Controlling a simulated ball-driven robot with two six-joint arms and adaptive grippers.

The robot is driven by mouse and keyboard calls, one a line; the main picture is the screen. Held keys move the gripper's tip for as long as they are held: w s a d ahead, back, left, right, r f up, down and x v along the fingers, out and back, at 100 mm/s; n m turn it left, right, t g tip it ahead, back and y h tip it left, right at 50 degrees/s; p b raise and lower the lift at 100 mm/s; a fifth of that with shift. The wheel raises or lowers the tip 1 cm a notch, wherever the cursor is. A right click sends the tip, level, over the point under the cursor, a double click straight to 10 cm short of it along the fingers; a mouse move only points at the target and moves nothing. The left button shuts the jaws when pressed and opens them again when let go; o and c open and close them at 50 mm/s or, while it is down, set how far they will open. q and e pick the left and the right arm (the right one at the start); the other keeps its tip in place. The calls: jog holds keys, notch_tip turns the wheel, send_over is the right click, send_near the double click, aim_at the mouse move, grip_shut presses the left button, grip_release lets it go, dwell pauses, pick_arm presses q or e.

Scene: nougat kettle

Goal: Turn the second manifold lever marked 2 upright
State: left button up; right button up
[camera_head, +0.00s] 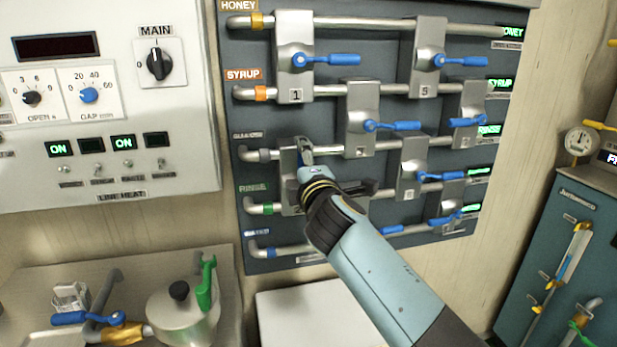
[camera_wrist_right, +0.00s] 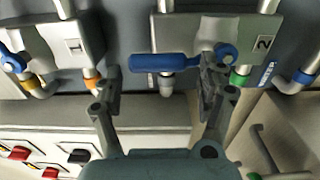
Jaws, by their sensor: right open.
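The second valve plate shows its mark 2 (camera_wrist_right: 262,42) in the right wrist view. Its blue lever (camera_wrist_right: 168,62) lies level in that view, running left from its round pivot on the plate. My right gripper (camera_wrist_right: 162,78) is open, one finger at each side of the picture. The right finger overlaps the lever near the pivot; the left finger is just beyond its free end. I cannot tell whether either touches. In the head view my right gripper (camera_head: 305,150) is in front of the lower-left plate (camera_head: 288,180), and the wrist hides that lever. My left gripper is out of view.
Plate 1 (camera_head: 295,75) with its level blue lever (camera_head: 335,59) is just above. Several more plates with blue levers fill the panel to the right. A control box (camera_head: 110,175) is at left, and a lidded pot (camera_head: 182,310) stands below.

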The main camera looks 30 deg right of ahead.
jog(key=v, duration=0.9)
jog(key=shift+s, duration=0.2)
jog(key=s+f+m+g+y+b, duration=0.1)
jog(key=s+f+g+b, duration=0.3)
jog(key=f, duration=1.1)
jog(key=s+d+f+m+g+b, duration=0.1)
jog(key=s+f+b, duration=0.35)
jog(key=f, duration=1.15)
jog(key=s+f+m+g+y+b, duration=0.1)
jog(key=s+f+g+b, duration=0.15)
jog(key=s+f, duration=0.85)
jog(key=s+d+f+m+g+b, duration=0.2)
jog(key=s+f+m+g, duration=0.1)
jog(key=s+f, duration=0.65)
jog(key=s+d+f+m+g+b, duration=0.1)
jog(key=s+f+m+g, duration=0.15)
jog(key=s+f, duration=0.7)
jog(key=s+d+f+m+g+y, duration=0.1)
jog(key=s+f+m+g, duration=0.2)
jog(key=s, duration=0.9)
notch_tip(320, 180, down, 5)
jog(key=m+b, duration=0.1)
jog(key=m, duration=0.2)
jog(key=shift+d+m+g, duration=0.25)
jog(key=shift+m+g, duration=0.1)
jog(key=shift+g, duration=0.05)
